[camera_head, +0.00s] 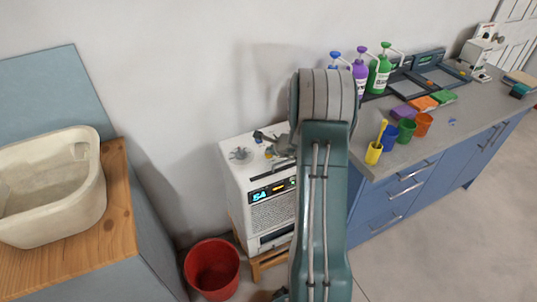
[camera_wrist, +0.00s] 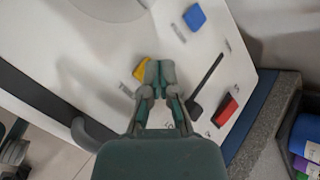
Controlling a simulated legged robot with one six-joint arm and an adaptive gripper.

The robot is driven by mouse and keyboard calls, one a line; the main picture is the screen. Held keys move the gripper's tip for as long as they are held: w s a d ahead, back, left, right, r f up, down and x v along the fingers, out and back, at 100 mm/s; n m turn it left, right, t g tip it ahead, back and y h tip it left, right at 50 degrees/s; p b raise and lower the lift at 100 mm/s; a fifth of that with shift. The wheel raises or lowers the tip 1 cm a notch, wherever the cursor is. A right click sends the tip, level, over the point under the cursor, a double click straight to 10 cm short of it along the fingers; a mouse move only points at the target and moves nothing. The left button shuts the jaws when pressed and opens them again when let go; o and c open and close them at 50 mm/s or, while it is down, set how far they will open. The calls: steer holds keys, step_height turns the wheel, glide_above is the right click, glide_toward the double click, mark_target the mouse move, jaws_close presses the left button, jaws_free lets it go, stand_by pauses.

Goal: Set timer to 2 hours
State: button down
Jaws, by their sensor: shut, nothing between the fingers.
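A white box-shaped appliance (camera_head: 233,185) stands between the wooden counter and the blue cabinets, with a lit display (camera_head: 259,197) reading 54. Its pale top panel (camera_wrist: 215,62) fills much of the wrist view. On it are a blue piece (camera_wrist: 194,17), a yellow piece (camera_wrist: 143,68), a red piece (camera_wrist: 229,104) and a dark pointer-like bar (camera_wrist: 207,82). Small printed labels lie around them, too small to read. I cannot tell which part is the timer. My gripper (camera_wrist: 160,72) is shut and empty over the panel, its fingertips overlapping the yellow piece; contact is unclear. My arm hides the appliance's right side.
A red bucket (camera_head: 212,267) stands on the floor left of the appliance. A cream basin (camera_head: 85,190) sits on the wooden counter (camera_head: 118,185). The grey worktop (camera_head: 425,145) at right holds pump bottles (camera_head: 378,74), cups (camera_head: 407,130) and sponges (camera_head: 421,103). Floor at lower right is clear.

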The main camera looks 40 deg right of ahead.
steer(key=shift+f, duration=0.2)
steer(key=shift+r, duration=0.1)
stand_by(0.4)
steer(key=shift+r, duration=0.75)
steer(key=shift+r, duration=2.55)
